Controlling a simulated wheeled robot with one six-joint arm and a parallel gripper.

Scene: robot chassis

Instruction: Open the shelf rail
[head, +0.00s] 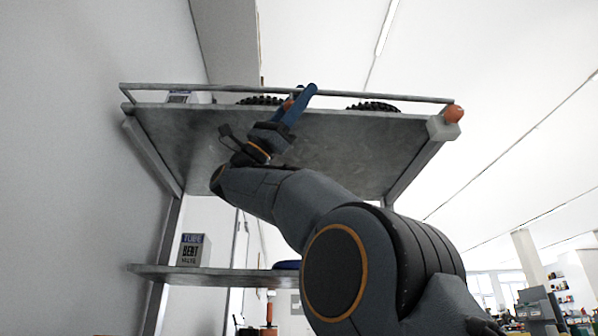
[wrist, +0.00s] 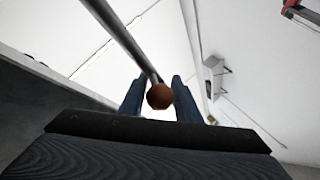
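The shelf rail (head: 215,89) is a thin grey bar along the front edge of the upper shelf (head: 330,150), level and above the board. My gripper (head: 300,105) is raised to the rail near its middle, blue fingers pointing up. In the wrist view an orange-brown round knob (wrist: 159,96) lies between my gripper's two blue fingertips (wrist: 160,92), with the rail (wrist: 125,40) running up left from it. The knob nearly fills the gap; contact is unclear. A small orange patch of it shows beside a finger in the head view (head: 288,104).
An orange ball (head: 453,114) sits at the rail's right end by a pale block (head: 440,128). Dark ribbed items (head: 372,106) lie on the upper shelf. A lower shelf (head: 215,276) holds a box (head: 193,250). A wall stands at left; the right side is open.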

